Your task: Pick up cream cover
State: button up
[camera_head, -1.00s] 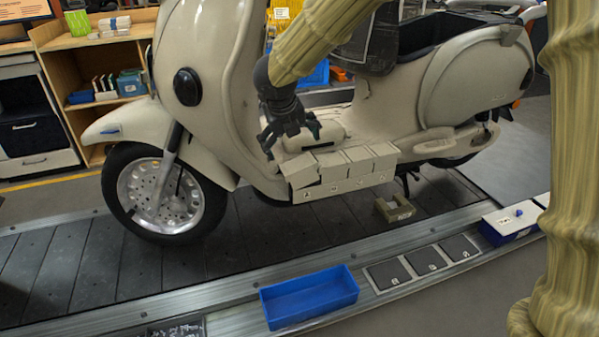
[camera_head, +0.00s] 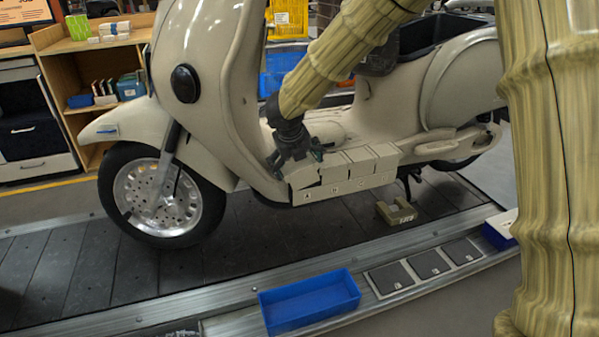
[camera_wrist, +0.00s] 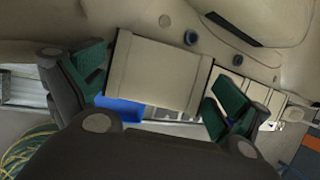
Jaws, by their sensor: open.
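Several cream covers (camera_head: 358,165) sit in a row along the scooter's floorboard, with letter-marked front faces. The leftmost one (camera_head: 307,173), marked A, has a top that looks slightly tilted. My gripper (camera_head: 298,157) is right above this leftmost cover. In the wrist view a cream cover (camera_wrist: 158,75) lies between the two green-padded fingers of my gripper (camera_wrist: 162,84), which are apart. Whether the fingers touch its sides cannot be told.
The cream scooter (camera_head: 205,125) stands on the dark slat conveyor (camera_head: 120,265). A small beige bracket (camera_head: 396,212) lies on the slats. An empty blue tray (camera_head: 308,303) and several dark square pads (camera_head: 428,264) are on the front rail. A wooden shelf (camera_head: 95,45) stands behind.

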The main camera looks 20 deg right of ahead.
jog(key=shift+r, duration=0.1)
jog(key=shift+c, duration=0.2)
jog(key=c, duration=1.2)
jog(key=shift+r, duration=0.1)
